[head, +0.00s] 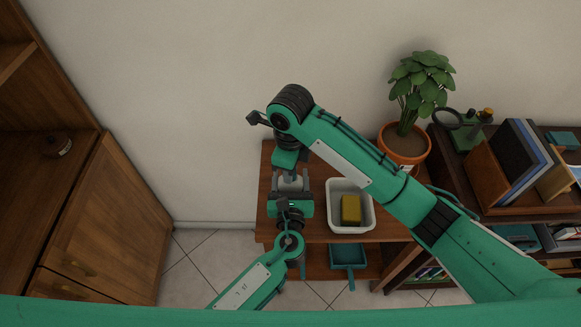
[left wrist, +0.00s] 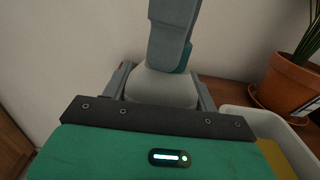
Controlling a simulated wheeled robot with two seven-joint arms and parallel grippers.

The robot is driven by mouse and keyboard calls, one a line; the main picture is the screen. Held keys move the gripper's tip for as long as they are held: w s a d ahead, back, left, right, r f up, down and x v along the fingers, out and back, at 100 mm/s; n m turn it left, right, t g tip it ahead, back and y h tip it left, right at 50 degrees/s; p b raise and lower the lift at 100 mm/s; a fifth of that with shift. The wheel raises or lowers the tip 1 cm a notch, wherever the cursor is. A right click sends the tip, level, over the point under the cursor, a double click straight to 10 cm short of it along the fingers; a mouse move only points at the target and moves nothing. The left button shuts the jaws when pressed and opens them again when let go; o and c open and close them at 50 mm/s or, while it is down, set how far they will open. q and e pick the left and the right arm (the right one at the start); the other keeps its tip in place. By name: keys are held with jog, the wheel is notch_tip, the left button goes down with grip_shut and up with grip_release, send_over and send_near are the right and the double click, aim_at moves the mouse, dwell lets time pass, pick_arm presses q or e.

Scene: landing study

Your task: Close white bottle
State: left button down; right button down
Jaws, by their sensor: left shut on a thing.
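The white bottle (head: 290,184) stands at the left end of the low wooden table, mostly hidden between my two grippers. In the left wrist view its pale rounded body (left wrist: 160,86) sits between the grey fingers of my left gripper (left wrist: 162,88), which is shut on it. My right gripper (head: 288,168) comes down from above, right over the bottle's top. Its grey-green finger (left wrist: 172,38) covers the bottle's mouth in the left wrist view. The bottle's neck and any cap are hidden, and I cannot tell the right gripper's opening.
A white bin (head: 335,188) with a yellow block (head: 351,210) stands right of the bottle. A potted plant (head: 407,146) is at the back right. A shelf of books (head: 515,150) stands at the right and a wooden cabinet (head: 110,225) at the left. A teal dustpan (head: 348,255) is lower down.

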jog(key=c, duration=1.2)
grip_release()
jog(key=shift+c, duration=0.2)
